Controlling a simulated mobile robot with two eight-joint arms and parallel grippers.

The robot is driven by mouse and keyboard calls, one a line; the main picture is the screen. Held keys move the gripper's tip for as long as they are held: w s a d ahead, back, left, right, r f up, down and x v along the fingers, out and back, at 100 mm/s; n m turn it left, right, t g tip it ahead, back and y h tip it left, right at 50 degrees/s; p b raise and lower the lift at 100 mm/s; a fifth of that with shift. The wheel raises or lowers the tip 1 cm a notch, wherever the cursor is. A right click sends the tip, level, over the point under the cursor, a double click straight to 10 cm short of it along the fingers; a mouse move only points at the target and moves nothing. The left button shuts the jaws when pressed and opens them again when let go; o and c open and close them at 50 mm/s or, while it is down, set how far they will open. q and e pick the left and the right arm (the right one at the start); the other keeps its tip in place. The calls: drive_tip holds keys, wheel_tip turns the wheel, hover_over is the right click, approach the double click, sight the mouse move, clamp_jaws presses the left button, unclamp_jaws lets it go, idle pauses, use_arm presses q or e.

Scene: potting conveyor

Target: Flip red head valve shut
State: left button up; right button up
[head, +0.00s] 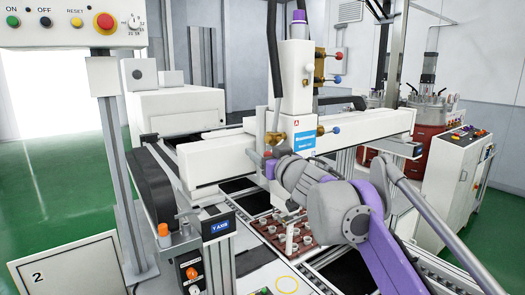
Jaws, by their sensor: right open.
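The dispensing head (297,85) is a white upright unit on the gantry beam. On its upper right, brass fittings carry a red-knobbed valve (338,55) and a blue-knobbed valve (338,80) below it. Lower down, a dark blue knob (335,130) sticks out to the right of the head. My left gripper is out of view.
The white gantry beam (215,160) crosses the conveyor. A red-brown tray (270,234) with small parts lies below. A control panel (75,24) on a post stands at left. A white cabinet (462,178) and red tanks (408,140) stand at right.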

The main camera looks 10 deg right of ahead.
clamp_jaws()
idle(0.3)
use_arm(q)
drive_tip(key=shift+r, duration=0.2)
use_arm(e)
drive_tip(key=shift+w+d+n, duration=0.1)
drive_tip(key=shift+n, duration=0.3)
idle(0.4)
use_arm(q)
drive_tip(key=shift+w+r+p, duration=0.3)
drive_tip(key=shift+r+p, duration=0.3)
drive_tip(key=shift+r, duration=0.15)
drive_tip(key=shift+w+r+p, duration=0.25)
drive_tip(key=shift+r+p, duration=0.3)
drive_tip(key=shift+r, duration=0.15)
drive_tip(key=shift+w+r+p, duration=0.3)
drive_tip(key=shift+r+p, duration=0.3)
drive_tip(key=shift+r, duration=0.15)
use_arm(e)
drive_tip(key=shift+w+d+f+n+t+y, duration=0.25)
drive_tip(key=shift+d+n, duration=0.35)
drive_tip(key=shift+n, duration=1.25)
drive_tip(key=shift+w+d+f+n+t+y, duration=0.25)
drive_tip(key=shift+d+n, duration=0.4)
drive_tip(key=shift+n, duration=1.15)
drive_tip(key=shift+w+d+f+n+t+y, duration=0.25)
drive_tip(key=shift+d+n, duration=0.35)
drive_tip(key=shift+n, duration=1.25)
unclamp_jaws()
drive_tip(key=shift+s+a, duration=0.1)
